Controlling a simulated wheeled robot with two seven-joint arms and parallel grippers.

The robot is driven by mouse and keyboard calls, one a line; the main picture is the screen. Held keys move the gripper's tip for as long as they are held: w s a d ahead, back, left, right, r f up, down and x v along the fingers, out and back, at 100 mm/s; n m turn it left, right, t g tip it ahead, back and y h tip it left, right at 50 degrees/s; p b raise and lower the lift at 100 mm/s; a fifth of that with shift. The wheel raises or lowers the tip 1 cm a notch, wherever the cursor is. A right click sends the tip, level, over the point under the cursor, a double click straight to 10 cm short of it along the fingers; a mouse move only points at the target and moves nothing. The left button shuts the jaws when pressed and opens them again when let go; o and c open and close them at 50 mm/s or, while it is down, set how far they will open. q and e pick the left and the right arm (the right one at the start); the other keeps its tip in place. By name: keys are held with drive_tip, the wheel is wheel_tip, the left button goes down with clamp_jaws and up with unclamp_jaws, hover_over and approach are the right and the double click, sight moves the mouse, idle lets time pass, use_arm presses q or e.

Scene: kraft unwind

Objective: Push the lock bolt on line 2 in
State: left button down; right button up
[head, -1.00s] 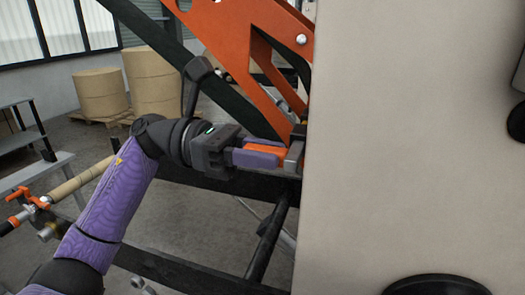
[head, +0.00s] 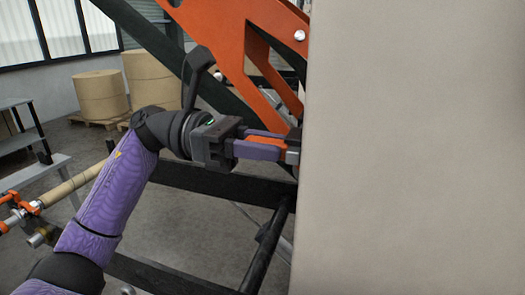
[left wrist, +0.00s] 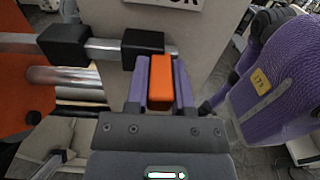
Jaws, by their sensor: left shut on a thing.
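My left gripper (head: 280,146) reaches in from the left in the head view, at the edge of a large beige panel. Its purple fingers lie on either side of an orange block (head: 264,145), which looks like the lock bolt's handle. The left wrist view shows the orange block (left wrist: 160,84) between the fingers, with the gripper (left wrist: 163,75) shut on it. Just beyond it are a black block (left wrist: 143,42) and a silver bar (left wrist: 103,48). In the head view the far end of the handle is hidden by the panel. My right gripper is not in view.
The beige panel (head: 415,150) fills the right of the head view. An orange frame arm (head: 235,45) and dark beams (head: 215,182) surround the gripper. Brown paper rolls (head: 100,95) stand at the back left. A rod with an orange clamp (head: 18,208) is at the left.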

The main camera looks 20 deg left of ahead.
use_arm(q)
drive_tip(key=shift+r, duration=0.15)
drive_tip(key=c, duration=0.7)
unclamp_jaws()
drive_tip(key=shift+w, duration=0.15)
drive_tip(key=shift+o, duration=1.1)
drive_tip(key=shift+w, duration=0.2)
drive_tip(key=shift+s, duration=0.1)
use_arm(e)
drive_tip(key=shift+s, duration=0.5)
use_arm(q)
drive_tip(key=shift+s, duration=0.1)
drive_tip(key=shift+a+f, duration=0.2)
drive_tip(key=shift+a, duration=0.1)
drive_tip(key=a+b, duration=0.3)
drive_tip(key=a, duration=0.6)
drive_tip(key=shift+w+a, duration=0.2)
drive_tip(key=shift+w, duration=0.05)
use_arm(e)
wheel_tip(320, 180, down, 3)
use_arm(q)
drive_tip(key=shift+d, duration=0.1)
